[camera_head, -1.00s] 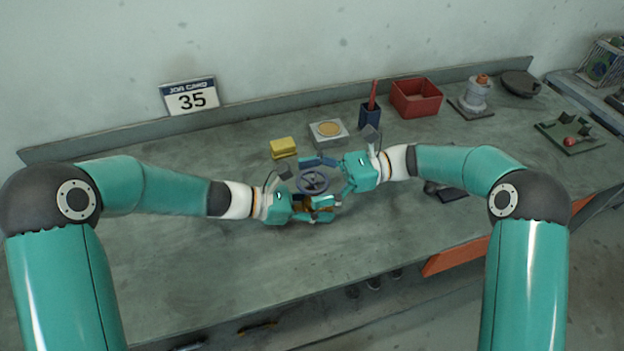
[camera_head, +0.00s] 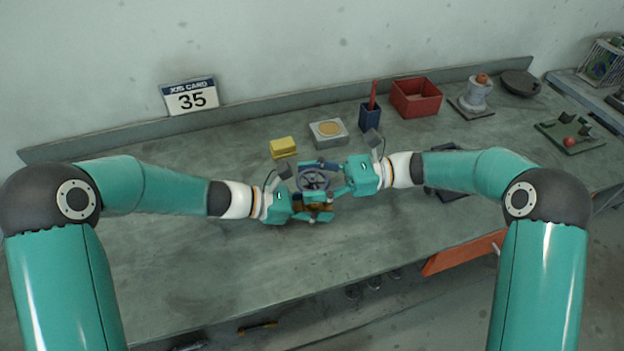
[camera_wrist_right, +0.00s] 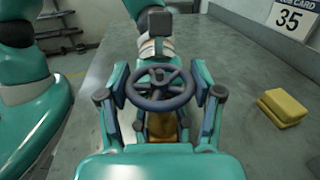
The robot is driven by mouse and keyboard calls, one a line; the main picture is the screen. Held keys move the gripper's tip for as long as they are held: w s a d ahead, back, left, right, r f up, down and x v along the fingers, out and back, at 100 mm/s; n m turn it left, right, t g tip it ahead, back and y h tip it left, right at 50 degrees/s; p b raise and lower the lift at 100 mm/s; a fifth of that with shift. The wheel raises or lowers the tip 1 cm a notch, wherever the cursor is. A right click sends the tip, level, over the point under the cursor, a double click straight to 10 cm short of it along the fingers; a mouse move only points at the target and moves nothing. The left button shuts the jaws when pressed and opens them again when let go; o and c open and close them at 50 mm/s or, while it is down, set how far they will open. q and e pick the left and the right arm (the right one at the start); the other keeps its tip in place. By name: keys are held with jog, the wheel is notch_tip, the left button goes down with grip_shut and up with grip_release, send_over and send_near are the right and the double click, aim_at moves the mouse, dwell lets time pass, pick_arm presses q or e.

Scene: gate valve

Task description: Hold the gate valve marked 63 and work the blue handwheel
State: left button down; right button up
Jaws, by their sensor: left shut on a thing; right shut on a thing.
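The handwheel (camera_head: 313,179) is a dark blue spoked ring on top of the valve, near the middle of the bench. In the right wrist view the handwheel (camera_wrist_right: 160,90) sits between the fingers. The brass valve body (camera_wrist_right: 164,126) shows below it, partly hidden; no mark on it is readable. My left gripper (camera_head: 314,207) is shut on the valve body from the left, below the wheel. My right gripper (camera_head: 326,178) comes in from the right, shut on the handwheel with a finger on either side of the rim.
A card reading 35 (camera_head: 191,97) leans at the back. Behind the valve are a yellow block (camera_head: 284,147), a grey box with a tan disc (camera_head: 328,133), a blue cup (camera_head: 369,117) and a red bin (camera_head: 416,98). The bench's front left (camera_head: 190,270) is clear.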

jog(key=m+t, duration=0.2)
jog(key=t, duration=0.1)
jog(key=m+t, duration=0.2)
jog(key=t, duration=0.1)
jog(key=shift+r, duration=0.1)
jog(key=m+t+h, duration=0.1)
jog(key=m+t, duration=0.1)
jog(key=t, duration=0.1)
jog(key=m+t+h, duration=0.1)
jog(key=m+t, duration=0.1)
jog(key=t, duration=0.1)
jog(key=shift+s+a+m+t+h, duration=0.1)
jog(key=shift+a+m+t+h, duration=0.05)
jog(key=shift+m+t+h, duration=0.2)
jog(key=m+t+h, duration=0.2)
jog(key=t+h, duration=0.1)
jog(key=shift+m+t, duration=0.25)
jog(key=shift+m, duration=0.1)
jog(key=shift+w+m+t+h, duration=0.2)
jog(key=shift+m+t+h, duration=0.6)
jog(key=shift+h, duration=0.25)
jog(key=o, duration=0.9)
jog(key=shift+o, duration=1.3)
jog(key=shift+d, duration=0.2)
